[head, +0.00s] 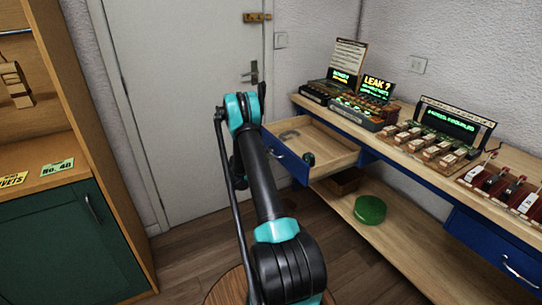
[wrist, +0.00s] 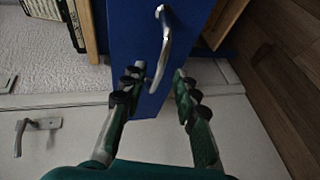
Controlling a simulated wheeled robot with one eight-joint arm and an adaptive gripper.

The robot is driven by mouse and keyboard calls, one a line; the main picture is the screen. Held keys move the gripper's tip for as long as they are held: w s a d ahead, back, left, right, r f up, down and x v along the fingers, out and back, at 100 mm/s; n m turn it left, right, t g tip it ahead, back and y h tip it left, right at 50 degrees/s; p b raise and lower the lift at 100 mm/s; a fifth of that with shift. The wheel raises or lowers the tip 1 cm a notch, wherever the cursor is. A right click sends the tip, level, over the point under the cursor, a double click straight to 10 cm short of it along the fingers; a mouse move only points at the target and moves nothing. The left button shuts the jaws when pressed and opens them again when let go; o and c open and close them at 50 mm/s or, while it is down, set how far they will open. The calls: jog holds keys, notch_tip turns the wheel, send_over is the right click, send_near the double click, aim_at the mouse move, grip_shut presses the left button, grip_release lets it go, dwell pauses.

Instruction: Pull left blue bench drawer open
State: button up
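The left blue bench drawer (head: 286,162) stands pulled out from the bench in the head view, its pale wooden inside showing. Its blue front (wrist: 135,35) with a curved silver handle (wrist: 163,45) fills the top middle of the wrist view. My gripper (wrist: 160,77) is open and empty, its two fingers spread in front of the drawer front. The handle's lower end lies between the fingertips, close to the left finger; I cannot tell whether they touch. In the head view my arm hides the gripper.
A grey horseshoe-like item (head: 290,135) and a small dark item (head: 308,158) show at the drawer. A green round container (head: 370,209) sits on the lower shelf. A second blue drawer (head: 492,250) is at right. A white door (head: 185,90) stands behind; a green cabinet (head: 60,245) is left.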

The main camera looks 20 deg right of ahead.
jog(key=v, duration=0.8)
jog(key=shift+s+a, duration=0.1)
jog(key=s+a+r+m+g+y, duration=0.1)
jog(key=s+a+r+y, duration=0.25)
jog(key=s+r, duration=0.45)
jog(key=s+a+r+m+g+y, duration=0.1)
jog(key=s+a+r+m+y, duration=0.3)
jog(key=s, duration=0.6)
jog(key=s+a+y, duration=0.2)
jog(key=s+a, duration=0.5)
jog(key=s, duration=0.6)
jog(key=s+a+y, duration=0.3)
jog(key=s+a, duration=0.5)
jog(key=s, duration=0.5)
jog(key=shift+s+a+g, duration=0.15)
jog(key=shift+a+g, duration=0.1)
jog(key=shift+g, duration=0.05)
